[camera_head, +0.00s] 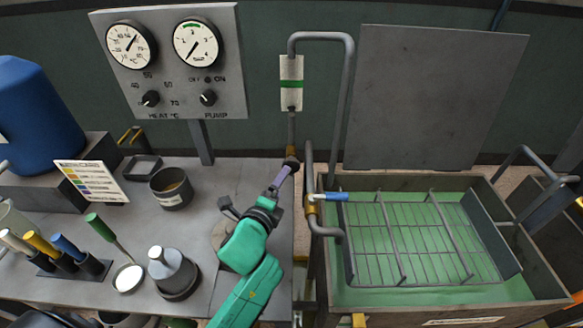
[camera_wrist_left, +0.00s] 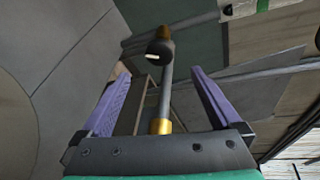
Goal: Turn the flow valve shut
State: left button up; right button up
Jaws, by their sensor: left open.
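My left gripper (camera_head: 284,177) has its purple fingers just below a dark round knob (camera_head: 291,163) on the pipe under the flow tube. In the left wrist view my gripper (camera_wrist_left: 158,78) is open, with the knob (camera_wrist_left: 160,48) beyond and between its fingertips. A grey stem runs from the knob to a brass fitting (camera_wrist_left: 162,127) seen between the fingers. No contact is visible. A blue lever (camera_head: 335,197) on a brass body sits on the grey pipe to the right. I cannot tell for certain which of the two is the flow valve. My right gripper is not in view.
The flow tube (camera_head: 291,82) has a green band. A gauge panel (camera_head: 190,105) stands at the back left. A grey pipe (camera_head: 349,100) and the green-lined tank (camera_head: 400,294) with a wire rack are close on the right. Pots and tools crowd the bench on the left.

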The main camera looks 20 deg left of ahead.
aim_at(291, 166)
pick_arm(q)
jog(key=x, duration=1.1)
jog(key=shift+w, duration=0.1)
jog(key=c, duration=1.4)
jog(key=shift+o, duration=0.2)
jog(key=shift+a+p, duration=0.1)
jog(key=shift+p, duration=0.3)
jog(key=m+g+y+p, duration=0.1)
jog(key=m+p, duration=0.1)
jog(key=m, duration=0.1)
jog(key=shift+r+y+p, duration=0.15)
jog(key=shift+y+p, duration=0.2)
jog(key=shift+y, duration=0.05)
jog(key=shift+m+y+p, duration=0.5)
jog(key=shift+m+p, duration=0.2)
jog(key=shift+m, duration=0.2)
jog(key=shift+f+g, duration=0.2)
jog(key=shift+g, duration=0.1)
